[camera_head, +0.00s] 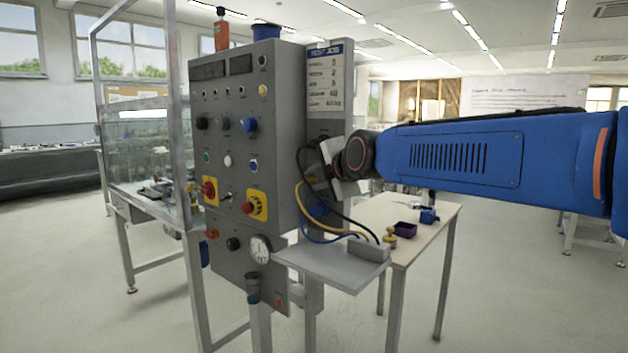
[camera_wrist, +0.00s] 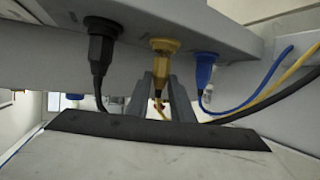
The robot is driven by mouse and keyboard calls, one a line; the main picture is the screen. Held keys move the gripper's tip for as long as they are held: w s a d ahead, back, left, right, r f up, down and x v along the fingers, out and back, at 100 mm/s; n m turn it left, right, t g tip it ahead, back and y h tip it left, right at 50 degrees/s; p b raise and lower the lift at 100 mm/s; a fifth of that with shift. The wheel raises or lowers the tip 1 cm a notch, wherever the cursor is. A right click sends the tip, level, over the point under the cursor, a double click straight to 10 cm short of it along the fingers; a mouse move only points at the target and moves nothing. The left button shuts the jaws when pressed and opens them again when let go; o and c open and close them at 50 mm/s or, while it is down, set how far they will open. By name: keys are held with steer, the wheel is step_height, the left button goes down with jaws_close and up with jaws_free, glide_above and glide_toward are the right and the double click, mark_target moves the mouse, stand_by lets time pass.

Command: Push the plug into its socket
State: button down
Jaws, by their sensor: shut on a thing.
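In the wrist view, a yellow plug (camera_wrist: 165,45) with its yellow cable points up at the underside of a grey panel (camera_wrist: 220,25). My gripper (camera_wrist: 163,68) has its two grey fingers closed on this plug from below. A black plug (camera_wrist: 101,50) is to its left and a blue plug (camera_wrist: 205,66) to its right, both at the same panel. The socket opening is hidden, so I cannot tell how deep the yellow plug sits. In the head view, my arm reaches in from the right; the fingertips and plugs are hidden or too small to make out.
A grey control cabinet (camera_head: 232,130) stands in the middle. Black, yellow and blue cables (camera_head: 325,222) hang in loops to a block on a small shelf (camera_head: 330,262). A table (camera_head: 415,225) with small items is behind. Open floor lies at the right.

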steer(key=shift+w+d, duration=0.3)
steer(key=c, duration=1.5)
jaws_free()
steer(key=shift+o, duration=0.2)
steer(key=v, duration=1.7)
steer(key=shift+d, duration=0.15)
steer(key=shift+s, duration=0.15)
